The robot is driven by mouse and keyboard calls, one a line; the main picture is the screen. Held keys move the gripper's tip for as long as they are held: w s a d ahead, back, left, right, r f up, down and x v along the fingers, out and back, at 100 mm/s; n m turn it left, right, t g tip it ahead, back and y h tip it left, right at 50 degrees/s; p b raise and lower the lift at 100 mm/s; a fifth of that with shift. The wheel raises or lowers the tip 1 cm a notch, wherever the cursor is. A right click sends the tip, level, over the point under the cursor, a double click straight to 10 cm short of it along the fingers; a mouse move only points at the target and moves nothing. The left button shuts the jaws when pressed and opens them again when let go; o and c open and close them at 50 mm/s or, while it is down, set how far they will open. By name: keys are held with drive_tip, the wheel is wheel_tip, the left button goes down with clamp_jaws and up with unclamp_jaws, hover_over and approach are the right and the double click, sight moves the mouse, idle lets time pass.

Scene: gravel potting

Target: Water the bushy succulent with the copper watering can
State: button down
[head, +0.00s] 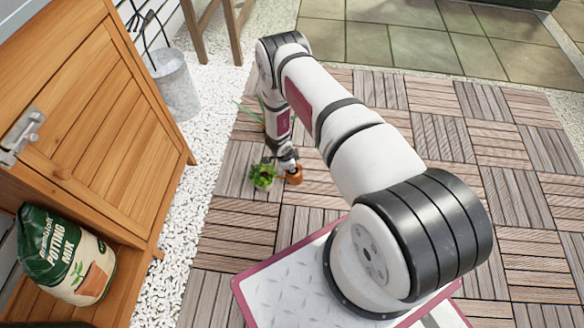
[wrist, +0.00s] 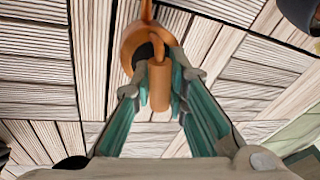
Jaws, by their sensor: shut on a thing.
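The copper watering can (head: 295,176) is at the end of my arm in the head view, just right of the bushy succulent. In the wrist view, the can (wrist: 135,38) shows its round body, dark opening and upright handle. My gripper (wrist: 160,84) is shut on the can's handle, one teal finger on each side. In the head view my gripper (head: 285,160) is small and partly merges with the can. The bushy succulent (head: 263,174) is a bright green plant low on the deck; its pot is mostly hidden. I cannot tell whether the can touches the deck.
A long-leaved plant (head: 248,112) stands behind my arm, partly hidden. A wooden cabinet (head: 95,120) with a potting mix bag (head: 65,255) is at left, beside white gravel and a metal bucket (head: 175,85). A dark round object (wrist: 302,14) is in the wrist view's corner. The right deck is clear.

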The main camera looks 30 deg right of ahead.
drive_tip(key=shift+a+r, duration=0.1)
drive_tip(key=shift+w+a+r+h+b, duration=0.1)
drive_tip(key=shift+a+r+h+b, duration=0.25)
drive_tip(key=shift+h+b, duration=0.4)
drive_tip(key=shift+w+a+r+g+h+b, duration=0.1)
drive_tip(key=shift+a+r+g+h+b, duration=0.15)
drive_tip(key=shift+r+h, duration=0.2)
drive_tip(key=shift+w+a+r+g+h+b, duration=0.15)
drive_tip(key=shift+r+g+h+b, duration=0.1)
drive_tip(key=shift+r+h, duration=0.15)
drive_tip(key=shift+w+a+r+n+g+h+b, duration=0.2)
drive_tip(key=shift+a+r+h+b, duration=0.25)
drive_tip(key=shift+b, duration=0.5)
drive_tip(key=shift+w+a+r+n+g+h+b, duration=0.1)
drive_tip(key=shift+a+g+h+b, duration=0.15)
drive_tip(key=shift+h+b, duration=0.5)
drive_tip(key=shift+a+r+b, duration=0.2)
drive_tip(key=shift+a+b, duration=0.05)
drive_tip(key=shift+b, duration=0.05)
